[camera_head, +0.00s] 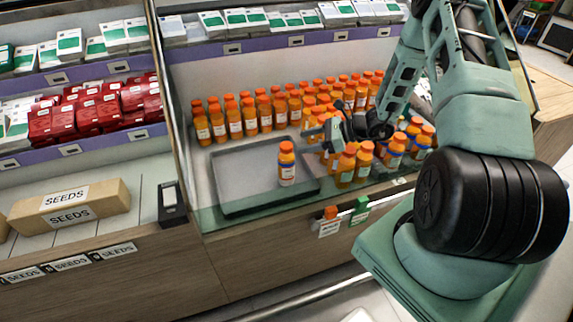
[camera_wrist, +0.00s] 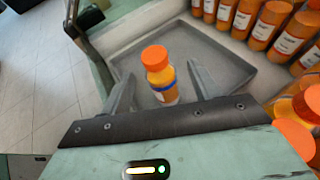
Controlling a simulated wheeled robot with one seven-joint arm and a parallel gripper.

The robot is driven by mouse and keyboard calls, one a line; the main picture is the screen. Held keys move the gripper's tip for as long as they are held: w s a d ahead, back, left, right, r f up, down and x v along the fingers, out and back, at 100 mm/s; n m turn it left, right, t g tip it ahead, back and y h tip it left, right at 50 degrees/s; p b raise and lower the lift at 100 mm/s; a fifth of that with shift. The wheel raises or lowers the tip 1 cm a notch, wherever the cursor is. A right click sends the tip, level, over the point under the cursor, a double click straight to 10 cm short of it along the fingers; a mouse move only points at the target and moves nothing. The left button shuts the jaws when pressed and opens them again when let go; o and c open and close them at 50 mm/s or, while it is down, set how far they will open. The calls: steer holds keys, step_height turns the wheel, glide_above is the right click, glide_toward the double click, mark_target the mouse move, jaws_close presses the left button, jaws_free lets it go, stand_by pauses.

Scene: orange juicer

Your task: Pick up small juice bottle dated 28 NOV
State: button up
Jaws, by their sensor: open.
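A small orange juice bottle (camera_head: 286,165) with an orange cap and a white and blue label stands upright on the grey tray, near its right side. In the wrist view the same bottle (camera_wrist: 160,76) stands between the two fingers of my gripper (camera_wrist: 158,88). My gripper is open, with a finger on each side of the bottle and a gap to them. The date on the label is too small to read.
The grey tray (camera_head: 235,168) is otherwise empty. Rows of similar bottles (camera_head: 248,115) stand behind it, and more bottles (camera_head: 395,150) stand to its right. A glass front edge (camera_head: 245,217) borders the shelf. Boxes of seeds (camera_head: 70,207) lie at left.

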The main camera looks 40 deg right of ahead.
mark_target(289, 146)
steer(key=x, duration=0.5)
steer(key=p+x, duration=0.1)
steer(key=x, duration=0.2)
steer(key=shift+s+a+r, duration=0.15)
steer(key=shift+s+a, duration=0.1)
steer(key=shift+a, duration=0.05)
steer(key=shift+w+a, duration=0.25)
jaws_close()
